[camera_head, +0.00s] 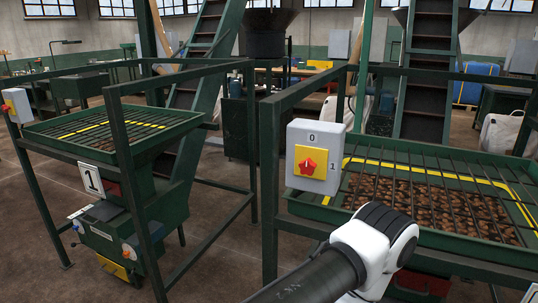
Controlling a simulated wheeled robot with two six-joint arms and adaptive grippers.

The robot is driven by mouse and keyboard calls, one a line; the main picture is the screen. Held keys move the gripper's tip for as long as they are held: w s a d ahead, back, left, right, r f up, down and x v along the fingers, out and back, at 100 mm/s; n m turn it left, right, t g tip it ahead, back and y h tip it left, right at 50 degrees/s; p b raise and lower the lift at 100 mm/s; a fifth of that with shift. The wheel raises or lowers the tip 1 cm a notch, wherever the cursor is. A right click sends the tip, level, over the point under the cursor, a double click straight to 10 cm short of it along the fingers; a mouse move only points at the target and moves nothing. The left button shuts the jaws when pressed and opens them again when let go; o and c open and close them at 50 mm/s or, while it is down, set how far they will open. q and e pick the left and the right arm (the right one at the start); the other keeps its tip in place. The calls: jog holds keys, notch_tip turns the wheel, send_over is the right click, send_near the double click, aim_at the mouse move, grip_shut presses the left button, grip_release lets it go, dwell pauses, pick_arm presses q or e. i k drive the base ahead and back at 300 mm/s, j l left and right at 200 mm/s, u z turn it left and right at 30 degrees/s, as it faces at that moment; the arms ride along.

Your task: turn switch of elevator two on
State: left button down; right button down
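The switch box (315,140) is grey, on the corner post of the right-hand machine. It has a yellow plate (317,181) with a red knob (311,162), a 0 above and a 1 to the right. The knob's small pale mark seems to point up toward the 0, but it is too small to be sure. One of my arms reaches in from the bottom, its white joint below and right of the box, apart from it in the picture. I cannot tell which arm it is. Neither gripper shows.
The right machine's green tray (420,265) holds brown lumps under a grille. Green posts and rails frame it. The left machine bears a "1" sign (92,180) and has its own switch box (17,105). Bare floor (220,250) lies between the machines.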

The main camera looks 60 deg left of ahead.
aim_at(307, 166)
jog(key=u, duration=1.5)
